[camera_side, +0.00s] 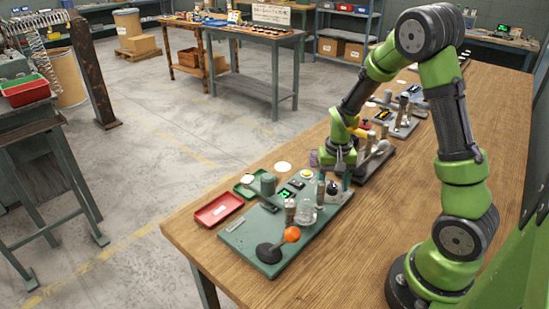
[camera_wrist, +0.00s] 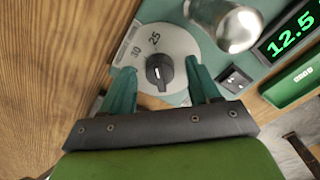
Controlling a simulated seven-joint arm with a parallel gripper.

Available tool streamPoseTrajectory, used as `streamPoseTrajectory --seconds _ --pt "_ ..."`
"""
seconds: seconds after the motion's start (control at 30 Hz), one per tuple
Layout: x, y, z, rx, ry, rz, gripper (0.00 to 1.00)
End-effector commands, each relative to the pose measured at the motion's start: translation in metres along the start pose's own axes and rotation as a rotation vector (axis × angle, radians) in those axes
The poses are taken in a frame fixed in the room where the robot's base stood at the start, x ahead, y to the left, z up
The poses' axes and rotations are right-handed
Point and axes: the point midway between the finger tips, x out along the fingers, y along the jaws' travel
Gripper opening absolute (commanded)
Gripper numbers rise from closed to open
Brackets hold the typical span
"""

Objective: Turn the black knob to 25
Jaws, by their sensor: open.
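The black knob (camera_wrist: 159,72) sits at the centre of a round pale dial plate (camera_wrist: 178,42) in the wrist view. The dial shows the printed numbers 25 and 30 above and to the upper left of the knob. A small white mark shows on the knob; its exact reading is hard to tell. My gripper (camera_wrist: 160,67) is open, with one teal finger on each side of the knob and visible gaps between. In the side view my gripper (camera_side: 340,163) points down over the right back corner of the green board (camera_side: 245,238).
A green display (camera_wrist: 290,34) reads 12.5, with a rocker switch (camera_wrist: 235,79) beside it. A rounded metal post (camera_wrist: 238,28) stands close to the right finger. On the green board stands an orange ball (camera_side: 292,234). A red tray (camera_side: 218,210) lies to its left.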

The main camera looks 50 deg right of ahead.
Motion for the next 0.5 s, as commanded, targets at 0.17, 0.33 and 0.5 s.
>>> streamPoseTrajectory --seconds 0.17,0.33,0.5 --pt "-0.007 -0.001 0.0 -0.001 0.001 -0.002 0.61" --pt "-0.037 -0.001 -0.001 0.0 0.006 -0.004 0.61" --pt "-0.08 -0.001 -0.001 -0.001 0.006 -0.005 0.61"
